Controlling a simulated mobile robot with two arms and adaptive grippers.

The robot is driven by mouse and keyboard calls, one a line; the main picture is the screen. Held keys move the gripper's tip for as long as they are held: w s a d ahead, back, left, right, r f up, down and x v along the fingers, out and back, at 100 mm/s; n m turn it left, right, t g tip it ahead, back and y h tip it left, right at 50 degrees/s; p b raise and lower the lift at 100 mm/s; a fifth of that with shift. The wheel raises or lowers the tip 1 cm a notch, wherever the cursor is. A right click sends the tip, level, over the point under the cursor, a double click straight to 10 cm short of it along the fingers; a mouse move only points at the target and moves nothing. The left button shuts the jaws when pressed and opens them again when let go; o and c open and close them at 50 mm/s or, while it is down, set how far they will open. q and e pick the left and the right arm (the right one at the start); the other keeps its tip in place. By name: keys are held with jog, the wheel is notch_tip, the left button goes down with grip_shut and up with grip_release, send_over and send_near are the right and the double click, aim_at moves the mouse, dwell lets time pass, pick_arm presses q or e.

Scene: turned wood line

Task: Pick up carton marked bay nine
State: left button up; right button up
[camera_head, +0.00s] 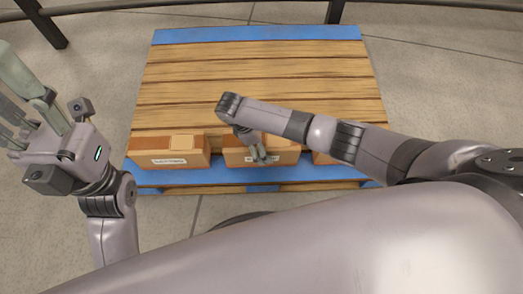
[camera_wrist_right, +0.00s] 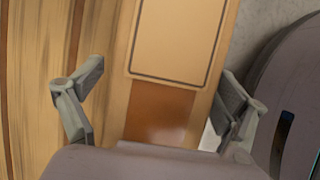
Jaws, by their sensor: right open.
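Three brown cartons stand in a row along the near edge of a wooden pallet: a left carton (camera_head: 168,151), a middle carton (camera_head: 236,156) and a right carton (camera_head: 322,158) partly hidden by my right arm. The left and middle ones have white front labels, too small to read. My right gripper (camera_head: 260,153) is over the middle carton, pointing down. In the right wrist view my right gripper (camera_wrist_right: 158,100) is open, with a carton top (camera_wrist_right: 180,40) between and beyond its fingers; contact cannot be told. My left gripper (camera_head: 18,95) is raised at the left, fingers apart and empty.
The pallet (camera_head: 250,80) has bare wooden planks behind the cartons and blue strips along its far and near edges. A dark rail (camera_head: 190,4) runs along the back. Concrete floor surrounds the pallet.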

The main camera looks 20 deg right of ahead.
jog(key=shift+d+f, duration=0.25)
jog(key=shift+f, duration=0.35)
jog(key=shift+s, duration=0.1)
jog(key=shift+c, duration=0.3)
jog(key=c, duration=1.4)
